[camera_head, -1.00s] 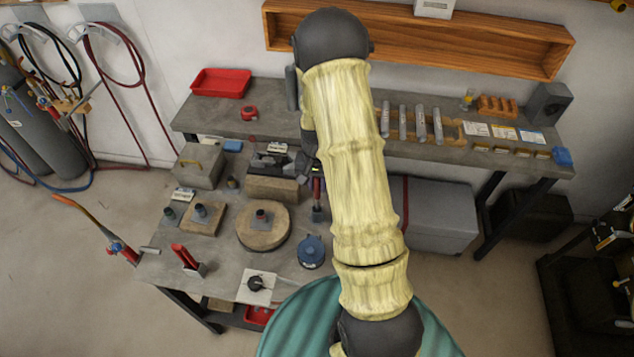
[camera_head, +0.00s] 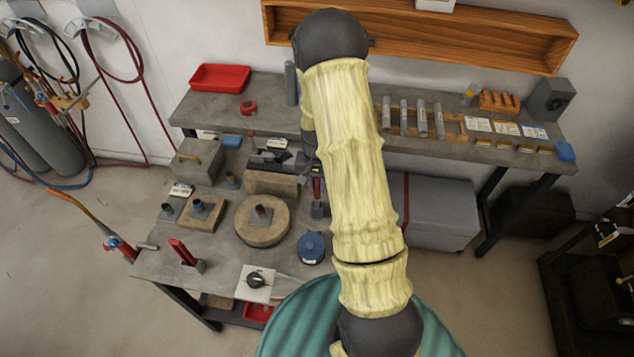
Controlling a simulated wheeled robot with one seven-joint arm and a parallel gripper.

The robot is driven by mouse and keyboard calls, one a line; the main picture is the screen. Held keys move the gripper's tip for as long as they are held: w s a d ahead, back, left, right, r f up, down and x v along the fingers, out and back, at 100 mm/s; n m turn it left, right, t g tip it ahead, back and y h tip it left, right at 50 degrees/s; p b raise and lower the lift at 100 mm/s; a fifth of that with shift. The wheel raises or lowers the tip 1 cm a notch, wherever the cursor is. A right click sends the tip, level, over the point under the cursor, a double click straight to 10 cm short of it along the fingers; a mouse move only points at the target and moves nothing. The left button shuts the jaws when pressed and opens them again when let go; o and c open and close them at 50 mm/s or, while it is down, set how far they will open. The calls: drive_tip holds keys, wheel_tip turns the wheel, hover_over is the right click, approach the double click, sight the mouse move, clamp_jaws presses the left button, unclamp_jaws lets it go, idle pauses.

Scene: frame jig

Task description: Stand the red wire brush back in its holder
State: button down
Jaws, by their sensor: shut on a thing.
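The red wire brush (camera_head: 316,187) shows as a narrow upright red strip just left of my forearm. My gripper (camera_head: 317,172) is at its upper end, shut on it and mostly hidden behind my forearm. A small grey holder (camera_head: 317,210) stands on the near bench directly below the red strip. The brush's lower end meets the holder in the picture, but I cannot tell whether it is inside or just above it.
A round wooden block (camera_head: 263,232) and a blue round container (camera_head: 311,248) stand near the holder. A red-handled item (camera_head: 182,252) stands at the bench's front left. A wooden block (camera_head: 271,183) with dark metal parts lies behind. My forearm covers the area right of the holder.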

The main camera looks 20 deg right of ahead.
sight(317, 190)
idle(0.3)
drive_tip(key=shift+f+b, duration=0.7)
drive_tip(key=shift+f, duration=0.35)
drive_tip(key=shift+f+b, duration=0.5)
drive_tip(key=shift+f, duration=0.1)
drive_tip(key=c, duration=1.2)
unclamp_jaws()
drive_tip(key=shift+r, duration=0.1)
wheel_tip(317, 190, up, 17)
drive_tip(key=b, duration=0.3)
drive_tip(key=shift+r, duration=0.15)
